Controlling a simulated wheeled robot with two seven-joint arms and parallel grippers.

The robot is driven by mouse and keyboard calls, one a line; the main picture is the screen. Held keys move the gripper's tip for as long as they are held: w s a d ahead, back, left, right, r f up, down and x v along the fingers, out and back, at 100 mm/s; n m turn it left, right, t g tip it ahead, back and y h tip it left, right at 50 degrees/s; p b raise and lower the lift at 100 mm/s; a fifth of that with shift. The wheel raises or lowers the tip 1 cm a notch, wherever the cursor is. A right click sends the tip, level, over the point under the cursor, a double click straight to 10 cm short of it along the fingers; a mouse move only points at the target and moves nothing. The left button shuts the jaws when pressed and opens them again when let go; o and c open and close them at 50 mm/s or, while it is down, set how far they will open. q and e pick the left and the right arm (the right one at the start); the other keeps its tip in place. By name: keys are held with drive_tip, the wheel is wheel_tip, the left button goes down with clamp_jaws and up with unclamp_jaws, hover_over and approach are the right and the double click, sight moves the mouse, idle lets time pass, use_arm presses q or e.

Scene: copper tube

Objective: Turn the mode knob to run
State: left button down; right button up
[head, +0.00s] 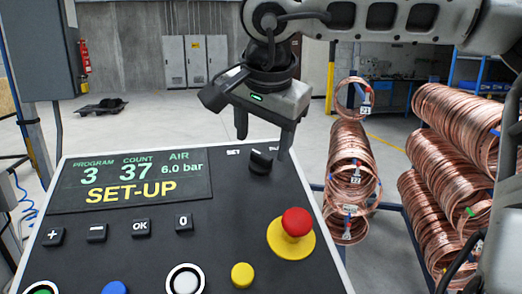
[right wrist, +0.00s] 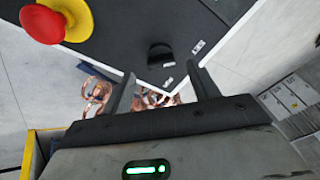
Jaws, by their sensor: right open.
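The black mode knob (head: 261,160) sits at the upper right of the dark control panel (head: 225,235), with small white labels around it that I cannot fully read. One label to its left appears to say SET. The knob also shows in the right wrist view (right wrist: 160,56). The panel display (head: 130,181) reads SET-UP. My right gripper (head: 264,143) is open and empty, its fingers pointing down just above and behind the knob. In the right wrist view the knob lies beyond the open fingertips (right wrist: 163,82), apart from them. My left gripper is not in view.
A red emergency button (head: 296,222) on a yellow base stands right of and nearer than the knob. Several push buttons (head: 140,228) line the panel's lower part. Copper coils (head: 440,170) hang on racks behind at the right. Open floor lies behind the panel.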

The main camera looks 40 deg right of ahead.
sight(261, 156)
drive_tip(key=x, duration=0.2)
drive_tip(key=shift+w+f, duration=0.2)
drive_tip(key=shift+f, duration=0.1)
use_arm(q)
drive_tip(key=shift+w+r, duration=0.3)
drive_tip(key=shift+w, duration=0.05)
use_arm(e)
drive_tip(key=shift+w+d+f, duration=0.25)
drive_tip(key=shift+f, duration=0.3)
drive_tip(key=c, duration=1)
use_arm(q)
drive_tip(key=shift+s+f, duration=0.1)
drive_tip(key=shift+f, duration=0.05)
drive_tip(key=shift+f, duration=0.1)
